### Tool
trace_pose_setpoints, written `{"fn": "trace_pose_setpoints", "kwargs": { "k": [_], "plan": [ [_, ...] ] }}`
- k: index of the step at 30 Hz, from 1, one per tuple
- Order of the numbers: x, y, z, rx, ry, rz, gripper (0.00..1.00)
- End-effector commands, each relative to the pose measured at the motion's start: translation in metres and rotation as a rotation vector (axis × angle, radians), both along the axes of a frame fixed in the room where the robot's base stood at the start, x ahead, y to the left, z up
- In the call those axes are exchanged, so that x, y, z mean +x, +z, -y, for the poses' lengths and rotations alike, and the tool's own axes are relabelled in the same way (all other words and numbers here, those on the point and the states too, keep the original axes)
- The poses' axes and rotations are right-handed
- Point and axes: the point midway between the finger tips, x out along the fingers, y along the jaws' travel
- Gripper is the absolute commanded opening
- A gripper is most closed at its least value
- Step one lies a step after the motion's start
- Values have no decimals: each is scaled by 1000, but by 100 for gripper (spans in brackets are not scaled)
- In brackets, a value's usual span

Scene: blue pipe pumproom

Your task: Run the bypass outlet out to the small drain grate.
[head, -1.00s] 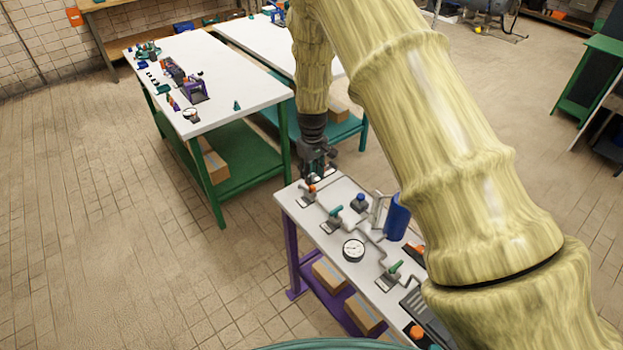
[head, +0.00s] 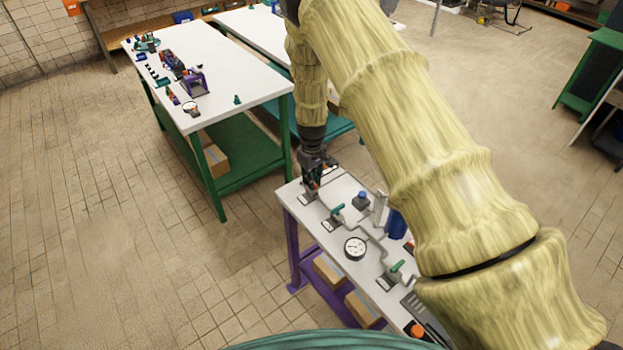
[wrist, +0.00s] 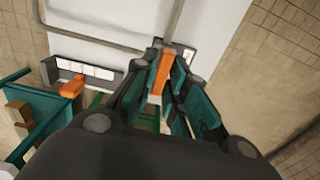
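The white bench (head: 300,208) carries a grey pipe run (head: 375,240). Green-handled valves (head: 337,211) (head: 397,267) and a round gauge (head: 355,247) sit along it. My gripper (head: 314,183) is low over the bench's far left end, over a valve there. In the wrist view my teal-padded fingers (wrist: 167,62) stand either side of that valve's orange handle (wrist: 158,74). Whether both pads press on it cannot be told. A dark slatted plate (head: 428,318), possibly a grate, lies at the near end, partly behind my arm. The outlet is not clearly identifiable.
A blue-topped fitting (head: 361,198) and a blue cylinder (head: 397,222) stand on the bench near my arm. An orange knob (head: 417,330) is at the near end. A green-framed white table (head: 222,75) with parts stands behind left. The floor at left is clear.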

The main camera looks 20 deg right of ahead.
Motion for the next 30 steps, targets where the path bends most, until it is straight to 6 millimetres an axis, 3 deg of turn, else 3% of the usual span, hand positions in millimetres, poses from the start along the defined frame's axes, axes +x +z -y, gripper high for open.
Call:
{"fn": "trace_pose_setpoints", "kwargs": {
  "k": [17,30],
  "plan": [
    [0,-1,1,0,-78,2,0],
    [0,-2,1,-2,-442,1,0]
  ]
}}
